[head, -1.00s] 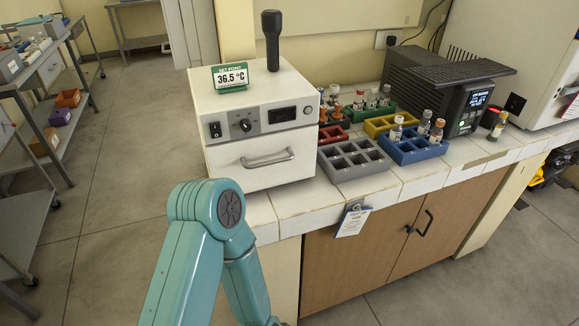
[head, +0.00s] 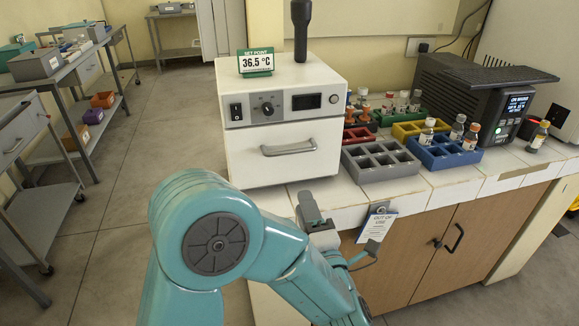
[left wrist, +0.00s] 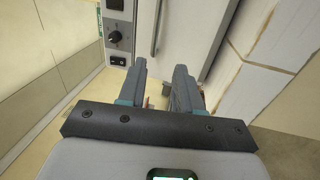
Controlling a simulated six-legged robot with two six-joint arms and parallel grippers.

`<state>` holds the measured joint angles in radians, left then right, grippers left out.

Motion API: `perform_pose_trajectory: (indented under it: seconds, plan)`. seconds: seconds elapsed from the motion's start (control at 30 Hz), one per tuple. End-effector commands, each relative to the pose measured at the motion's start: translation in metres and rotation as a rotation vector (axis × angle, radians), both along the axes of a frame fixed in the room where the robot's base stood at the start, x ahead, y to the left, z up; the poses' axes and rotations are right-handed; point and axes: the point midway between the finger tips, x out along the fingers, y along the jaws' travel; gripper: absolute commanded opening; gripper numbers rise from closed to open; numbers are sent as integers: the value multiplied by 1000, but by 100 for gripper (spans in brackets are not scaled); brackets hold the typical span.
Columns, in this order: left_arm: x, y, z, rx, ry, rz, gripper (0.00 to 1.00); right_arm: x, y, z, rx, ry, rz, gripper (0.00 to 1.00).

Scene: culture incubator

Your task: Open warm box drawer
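The white warm box (head: 240,100) stands on the tiled counter in the head view, with a 36.5 °C sign on top. Its drawer (head: 260,172) looks shut, with a horizontal grey bar handle (head: 289,148). My left gripper (head: 318,208) is below and in front of the drawer, near the counter edge, apart from the handle. In the left wrist view the gripper (left wrist: 160,78) has its two fingers spread with nothing between them. The drawer front (left wrist: 185,35) and its handle (left wrist: 155,30) lie beyond the fingertips. My right gripper is not in view.
Grey (head: 380,172), blue (head: 440,158), yellow and red racks stand right of the box, some with bottles. A dark device (head: 480,95) is behind them. An out-of-use tag (head: 377,226) hangs at the counter edge. Floor left of the counter is clear.

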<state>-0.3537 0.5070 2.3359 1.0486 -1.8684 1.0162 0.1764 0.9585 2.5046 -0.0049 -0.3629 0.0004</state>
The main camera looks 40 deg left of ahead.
Motion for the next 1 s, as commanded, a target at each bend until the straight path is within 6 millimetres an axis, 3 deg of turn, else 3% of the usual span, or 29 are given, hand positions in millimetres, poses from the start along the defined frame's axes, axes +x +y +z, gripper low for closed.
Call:
perform_pose_trajectory:
  seconds: [0.17, 0.7, 1.0]
  plan:
    - [4, -1, 11, -8, -31, -8, 34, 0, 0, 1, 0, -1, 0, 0]
    - [81, 88, 34, -5, -27, -9, 34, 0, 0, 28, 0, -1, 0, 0]
    - [101, 111, 38, -5, -24, -12, 34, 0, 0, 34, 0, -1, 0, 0]
